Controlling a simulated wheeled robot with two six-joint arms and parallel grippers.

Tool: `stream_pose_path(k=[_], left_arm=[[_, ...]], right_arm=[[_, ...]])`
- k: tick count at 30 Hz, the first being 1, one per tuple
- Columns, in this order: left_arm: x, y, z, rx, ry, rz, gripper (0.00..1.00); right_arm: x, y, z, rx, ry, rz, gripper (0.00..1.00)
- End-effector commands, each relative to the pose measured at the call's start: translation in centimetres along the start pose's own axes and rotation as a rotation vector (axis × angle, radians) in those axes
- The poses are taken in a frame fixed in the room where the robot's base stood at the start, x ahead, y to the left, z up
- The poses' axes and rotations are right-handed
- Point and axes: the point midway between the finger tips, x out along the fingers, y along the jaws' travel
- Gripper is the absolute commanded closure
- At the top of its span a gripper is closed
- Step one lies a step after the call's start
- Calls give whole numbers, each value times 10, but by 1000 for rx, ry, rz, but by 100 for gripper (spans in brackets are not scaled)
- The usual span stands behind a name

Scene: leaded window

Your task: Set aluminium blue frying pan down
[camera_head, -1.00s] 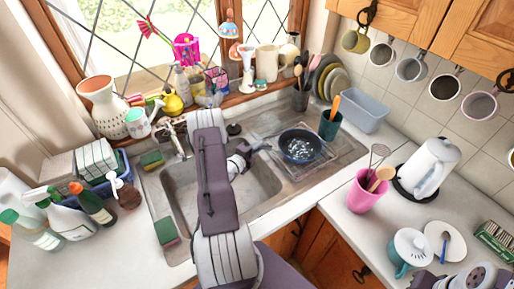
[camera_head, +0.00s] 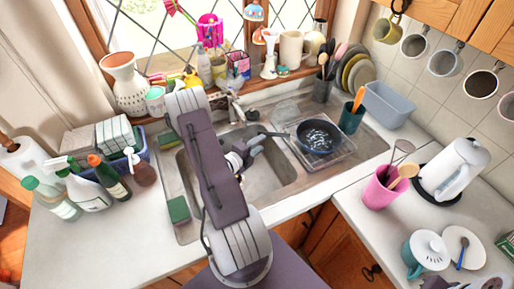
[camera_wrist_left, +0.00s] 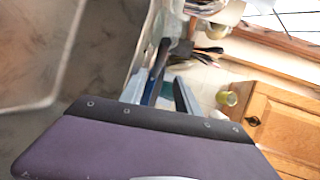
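The dark blue frying pan (camera_head: 318,137) sits upright over the tray on the sink's drainer at the right, with a light pattern showing inside it. Its dark handle points left toward my left gripper (camera_head: 263,141). In the left wrist view, the dark handle (camera_wrist_left: 155,72) lies between the two fingers of my left gripper (camera_wrist_left: 160,92). The fingers stand apart, with a gap visible beside the handle. The pan's bowl is not clear there.
The sink basin (camera_head: 262,175) lies under my left arm. A teal utensil cup (camera_head: 351,119), a grey-blue tub (camera_head: 388,105) and a plate rack (camera_head: 357,72) stand close behind the pan. A pink cup (camera_head: 382,190) and white kettle (camera_head: 455,170) stand on the right counter.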

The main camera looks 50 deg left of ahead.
Motion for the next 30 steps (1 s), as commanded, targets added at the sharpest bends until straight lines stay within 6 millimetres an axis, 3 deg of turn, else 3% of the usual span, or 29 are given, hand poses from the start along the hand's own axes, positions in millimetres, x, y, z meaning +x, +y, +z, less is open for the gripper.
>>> stream_pose_path(k=[4,11,14,17,18,20,21,22,24,26,27,30], left_arm=[[-11,0,0,1,0,-1,62],[-12,0,-1,2,2,0,62],[-6,-7,-20,62,74,4,62],[2,-25,-96,321,358,0,62],[-3,-30,-142,495,537,-18,62],[-29,-30,-214,830,856,-84,62],[-58,-22,-254,1100,1094,-169,62],[-83,-13,-277,1324,1280,-263,62],[-133,8,-294,1831,1658,-562,62],[-155,19,-284,2225,1906,-897,62],[-159,20,-276,-2109,-1739,987,62],[-147,8,-263,-1644,-1229,1025,62]], right_arm=[[2,0,0,0,0,0,100],[2,0,0,0,0,0,100],[2,0,0,0,0,0,100],[2,0,0,0,0,0,100],[2,0,0,0,0,0,100],[2,0,0,0,0,0,100],[2,0,0,0,0,0,100],[2,0,0,0,0,0,100],[2,0,0,0,0,0,100],[2,0,0,0,0,0,100],[2,0,0,0,0,0,100],[2,0,0,0,0,0,100]])
